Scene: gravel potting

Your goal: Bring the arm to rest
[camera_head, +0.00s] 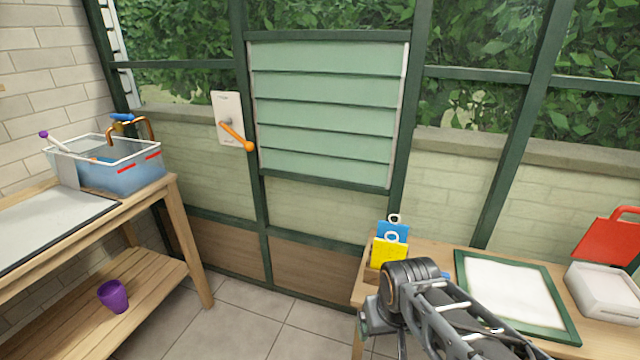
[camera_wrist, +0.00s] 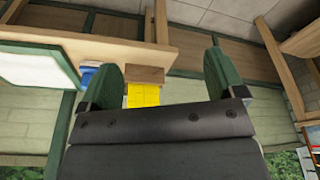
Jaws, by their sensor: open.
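My arm reaches in from the lower right of the head view, over the near left corner of the right-hand wooden table (camera_head: 430,262). My gripper (camera_wrist: 160,75) shows in the wrist view with its two green fingers spread wide apart and nothing between them. In the head view the gripper is mostly hidden by my wrist. A yellow packet (camera_head: 388,253) and a blue packet (camera_head: 393,231) stand in a wooden holder just behind my wrist. The wrist view shows the yellow packet (camera_wrist: 143,95) beyond the fingers, with no visible contact.
Tiled floor (camera_head: 250,318) between is clear.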

